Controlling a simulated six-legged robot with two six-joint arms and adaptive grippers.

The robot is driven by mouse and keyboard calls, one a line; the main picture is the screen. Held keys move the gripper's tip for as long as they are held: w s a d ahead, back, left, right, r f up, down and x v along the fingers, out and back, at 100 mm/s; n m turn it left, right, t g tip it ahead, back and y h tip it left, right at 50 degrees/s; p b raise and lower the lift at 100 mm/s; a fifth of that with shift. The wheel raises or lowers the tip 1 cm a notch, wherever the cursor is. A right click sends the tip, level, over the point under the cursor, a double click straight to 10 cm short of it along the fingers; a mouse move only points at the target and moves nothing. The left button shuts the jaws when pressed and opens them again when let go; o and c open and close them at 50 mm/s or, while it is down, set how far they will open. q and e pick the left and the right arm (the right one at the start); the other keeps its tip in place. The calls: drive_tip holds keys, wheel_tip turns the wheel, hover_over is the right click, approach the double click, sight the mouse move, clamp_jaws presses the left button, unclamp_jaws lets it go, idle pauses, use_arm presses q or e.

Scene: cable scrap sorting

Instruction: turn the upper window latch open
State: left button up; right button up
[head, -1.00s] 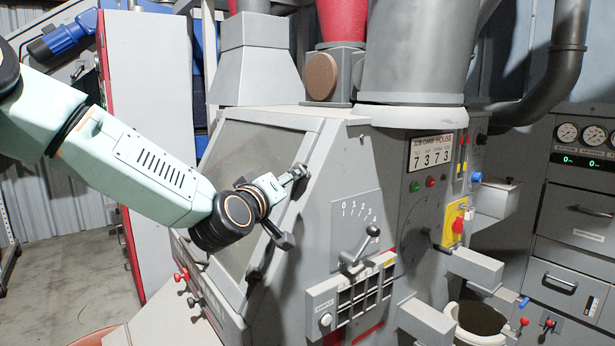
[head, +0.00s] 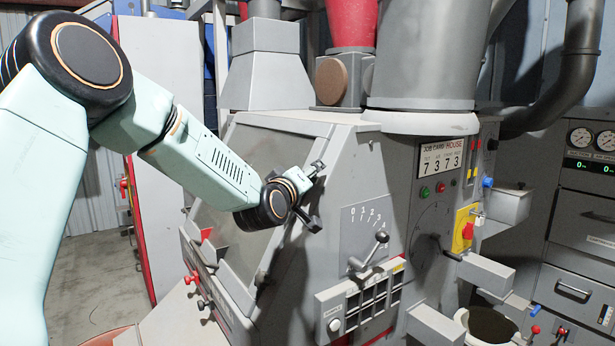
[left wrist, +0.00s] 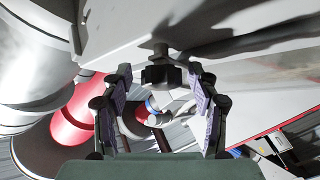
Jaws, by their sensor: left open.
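The window (head: 232,176) is a tilted grey panel on the sloped front of the grey machine. The upper latch (head: 318,166) is at the window's upper right corner, partly hidden behind my wrist. In the left wrist view the latch (left wrist: 161,74) is a dark block on a short stem. My left gripper (left wrist: 160,88) is open, with one finger on each side of the latch and visible gaps between. A lower dark latch (head: 263,272) is at the window's lower right edge. My right gripper is not in view.
A lever (head: 370,250) and a button panel (head: 360,302) are on the machine's side, right of the window. A red-edged cabinet (head: 165,130) stands behind my left arm.

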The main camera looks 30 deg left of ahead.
use_arm(q)
drive_tip(key=shift+w+a+f, duration=0.1)
drive_tip(key=shift+a, duration=0.05)
drive_tip(key=shift+c, duration=0.4)
drive_tip(key=shift+d, duration=0.2)
drive_tip(key=c, duration=0.4)
drive_tip(key=shift+a, duration=0.1)
drive_tip(key=c, duration=0.7)
